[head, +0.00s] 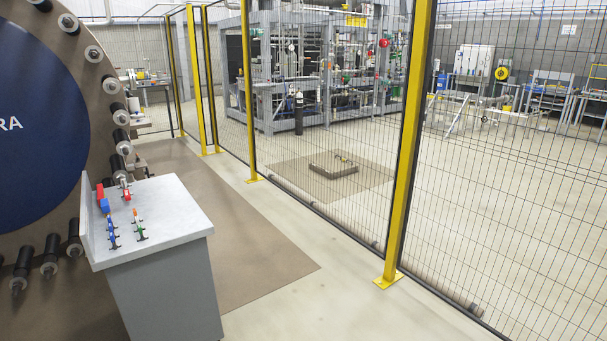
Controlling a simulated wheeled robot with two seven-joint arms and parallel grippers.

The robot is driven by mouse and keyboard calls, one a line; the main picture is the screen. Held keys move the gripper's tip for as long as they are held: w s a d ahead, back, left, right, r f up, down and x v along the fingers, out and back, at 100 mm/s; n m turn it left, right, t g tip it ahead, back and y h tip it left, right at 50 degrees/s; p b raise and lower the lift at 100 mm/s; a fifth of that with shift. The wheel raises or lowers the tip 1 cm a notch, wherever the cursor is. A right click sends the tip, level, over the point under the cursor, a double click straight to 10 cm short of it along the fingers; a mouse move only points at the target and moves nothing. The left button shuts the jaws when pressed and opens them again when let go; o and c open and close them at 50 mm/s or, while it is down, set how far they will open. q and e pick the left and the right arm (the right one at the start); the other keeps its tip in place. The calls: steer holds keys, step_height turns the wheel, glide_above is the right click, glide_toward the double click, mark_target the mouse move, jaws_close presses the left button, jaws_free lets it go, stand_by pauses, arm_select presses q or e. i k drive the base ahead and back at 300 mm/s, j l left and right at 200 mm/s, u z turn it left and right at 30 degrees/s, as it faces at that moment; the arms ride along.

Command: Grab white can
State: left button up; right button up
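I cannot make out a clear white can in the head view. A grey cabinet with a light top (165,212) stands at the lower left, against the large round stack. On its top is a small upright red and white item (125,189), too small to identify. A red item (100,192) and a blue item (105,205) are at its left edge. Neither of my grippers is in view.
Small tools with blue (111,228) and green (138,229) parts lie on the cabinet top. The stack's bolted end plate (95,100) rises at the left. A yellow-post mesh fence (405,150) crosses the right. The brown mat (245,245) is clear.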

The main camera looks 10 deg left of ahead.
mark_target(134, 104)
steer(key=i+l, duration=0.1)
steer(key=i, duration=0.9)
steer(key=i+u, duration=0.1)
steer(key=i, duration=0.9)
steer(key=i+l, duration=0.2)
steer(key=i, duration=0.8)
steer(key=i+j+u, duration=0.2)
steer(key=i+u, duration=0.15)
steer(key=i, duration=0.2)
steer(key=i+u, duration=0.35)
steer(key=i, duration=0.25)
steer(key=i+l+u, duration=0.1)
steer(key=i+u, duration=0.25)
steer(key=i, duration=0.2)
steer(key=i+l+u, duration=0.35)
steer(key=i, duration=0.2)
steer(key=i+l+u, duration=0.45)
steer(key=i, duration=0.3)
steer(key=i+l+u, duration=0.45)
steer(key=i+l, duration=0.2)
steer(key=l, duration=0.15)
steer(key=i+u, duration=0.15)
steer(key=u, duration=0.4)
